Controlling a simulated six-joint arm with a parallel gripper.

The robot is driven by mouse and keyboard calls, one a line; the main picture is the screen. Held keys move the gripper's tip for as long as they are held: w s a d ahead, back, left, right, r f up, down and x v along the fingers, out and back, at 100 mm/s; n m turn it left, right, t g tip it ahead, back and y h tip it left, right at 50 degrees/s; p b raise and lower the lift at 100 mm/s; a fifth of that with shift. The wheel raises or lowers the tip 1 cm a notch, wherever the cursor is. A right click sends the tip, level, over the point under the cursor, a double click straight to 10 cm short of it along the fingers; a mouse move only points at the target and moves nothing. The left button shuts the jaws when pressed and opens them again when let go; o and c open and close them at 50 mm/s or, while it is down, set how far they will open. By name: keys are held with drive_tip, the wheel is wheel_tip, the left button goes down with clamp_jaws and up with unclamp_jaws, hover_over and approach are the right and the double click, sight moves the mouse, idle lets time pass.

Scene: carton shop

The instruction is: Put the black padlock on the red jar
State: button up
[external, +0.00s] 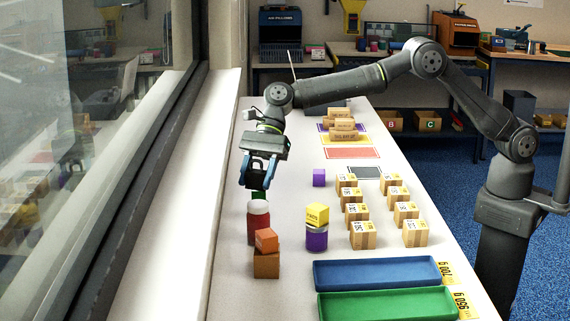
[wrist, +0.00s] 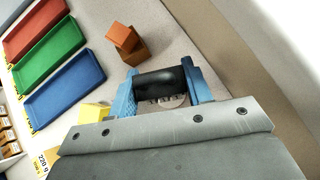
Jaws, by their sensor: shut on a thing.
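The black padlock (external: 257,180) is held between the blue fingers of my gripper (external: 258,176). In the wrist view the padlock (wrist: 158,82) fills the gap between the fingertips of my gripper (wrist: 160,79). The red jar (external: 258,227) stands upright on the table with a pale lid on top. In the external view my gripper and the padlock are above the jar, with a visible gap. A pale, round surface shows below the padlock in the wrist view; I cannot tell for sure whether it is the jar's lid.
A green object (external: 258,194) shows just behind the jar. An orange block (external: 266,239) sits askew on a brown-orange block (external: 266,265) in front of it. A yellow block (external: 317,214) tops a purple jar (external: 316,238) to the right. Small cartons and a blue tray (external: 375,271) are further right.

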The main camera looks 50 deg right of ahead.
sight(257, 189)
drive_tip(key=shift+f, duration=1.9)
drive_tip(key=shift+f, duration=0.2)
drive_tip(key=o, duration=1.2)
drive_tip(key=shift+r, duration=0.1)
drive_tip(key=shift+w+d+r, duration=0.1)
drive_tip(key=shift+d+r, duration=0.05)
drive_tip(key=shift+r, duration=0.05)
drive_tip(key=v, duration=1.1)
drive_tip(key=shift+d+r, duration=0.25)
